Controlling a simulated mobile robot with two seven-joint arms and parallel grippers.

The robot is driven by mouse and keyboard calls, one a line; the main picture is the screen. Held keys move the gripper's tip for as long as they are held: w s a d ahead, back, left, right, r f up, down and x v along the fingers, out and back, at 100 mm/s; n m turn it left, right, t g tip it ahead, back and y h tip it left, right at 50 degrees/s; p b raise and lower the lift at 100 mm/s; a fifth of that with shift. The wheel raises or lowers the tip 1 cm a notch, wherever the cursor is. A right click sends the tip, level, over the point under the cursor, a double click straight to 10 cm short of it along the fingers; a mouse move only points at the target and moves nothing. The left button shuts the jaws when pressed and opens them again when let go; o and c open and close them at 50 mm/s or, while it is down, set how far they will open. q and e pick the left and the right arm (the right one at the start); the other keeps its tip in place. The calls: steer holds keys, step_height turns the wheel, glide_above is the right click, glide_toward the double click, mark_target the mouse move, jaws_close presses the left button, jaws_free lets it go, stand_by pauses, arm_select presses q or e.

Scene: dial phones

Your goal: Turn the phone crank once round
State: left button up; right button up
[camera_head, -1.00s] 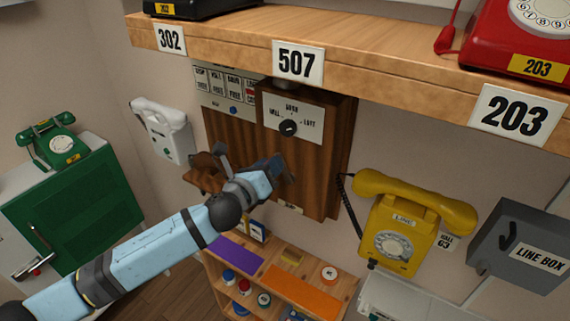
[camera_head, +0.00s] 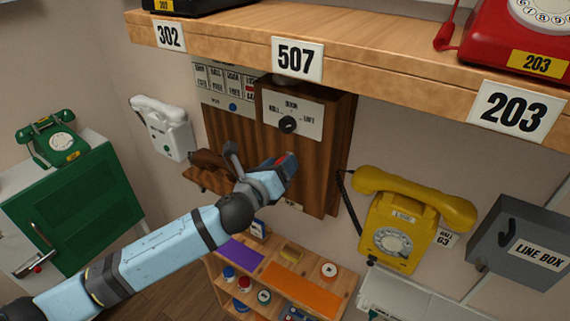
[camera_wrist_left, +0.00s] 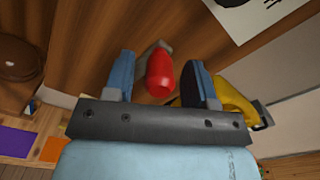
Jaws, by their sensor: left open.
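The crank's red handle (camera_wrist_left: 159,73) sticks out from the wood in the left wrist view. It shows only as a small red patch beside the fingers in the head view. My left gripper (camera_head: 262,166) is in front of the lower box, open. In the left wrist view its two blue fingers (camera_wrist_left: 161,66) stand on either side of the red handle with gaps. The crank arm behind the handle is mostly hidden. My right gripper is not in view.
A yellow dial phone (camera_head: 400,225) hangs to the right of the box, with a grey line box (camera_head: 522,243) beyond it. A white phone (camera_head: 162,128) hangs to the left. The wooden shelf (camera_head: 400,82) runs above. A low rack (camera_head: 335,300) stands below.

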arm_select(q)
steer(key=v, duration=0.7)
stand_by(0.6)
steer(key=shift+f, duration=0.1)
